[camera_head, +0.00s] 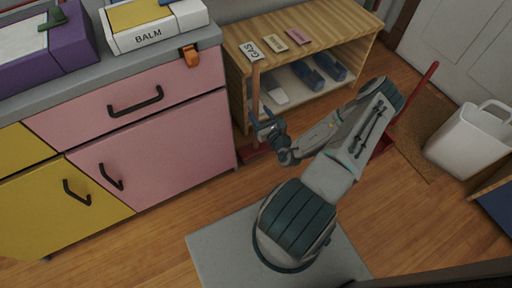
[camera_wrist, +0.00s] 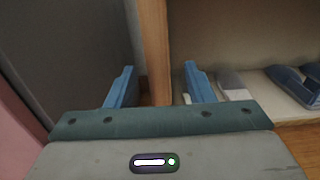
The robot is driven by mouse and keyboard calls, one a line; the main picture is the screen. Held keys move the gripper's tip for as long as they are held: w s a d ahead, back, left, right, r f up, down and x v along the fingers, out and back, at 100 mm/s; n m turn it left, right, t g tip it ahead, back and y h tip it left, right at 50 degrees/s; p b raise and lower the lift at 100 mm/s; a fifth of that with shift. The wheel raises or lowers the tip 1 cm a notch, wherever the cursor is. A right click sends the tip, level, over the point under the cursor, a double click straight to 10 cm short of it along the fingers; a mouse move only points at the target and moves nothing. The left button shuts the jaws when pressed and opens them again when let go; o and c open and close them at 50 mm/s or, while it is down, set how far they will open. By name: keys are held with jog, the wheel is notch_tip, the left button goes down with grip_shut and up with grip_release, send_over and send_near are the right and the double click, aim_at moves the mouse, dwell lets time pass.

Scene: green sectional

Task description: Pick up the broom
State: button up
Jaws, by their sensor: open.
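A broom with a light wooden handle (camera_head: 256,88) stands upright before the left end of the wooden shelf unit. A red piece on the floor (camera_head: 252,156) below it looks like its head, partly hidden. My gripper (camera_head: 264,122) is at the handle's lower part, in front of the shelf. In the wrist view, my gripper's two blue fingers (camera_wrist: 155,85) are apart. A vertical wooden strip (camera_wrist: 156,45) shows between and beyond them. I cannot tell whether it is the handle or the shelf's upright, or whether either finger touches it.
The shelf unit (camera_head: 334,35) holds cards on top and blue and white items below. A pink and yellow cabinet (camera_head: 165,145) stands close at left. A red pole (camera_head: 422,90) rises behind my arm. A white bin (camera_head: 468,142) stands at right. Floor before the cabinet is clear.

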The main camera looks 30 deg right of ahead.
aim_at(257, 111)
jog(key=w+b, duration=0.1)
jog(key=w, duration=0.2)
jog(key=shift+w+a, duration=0.15)
jog(key=shift+a, duration=0.05)
jog(key=shift+c, duration=0.3)
jog(key=c, duration=1)
jog(key=shift+r, duration=0.2)
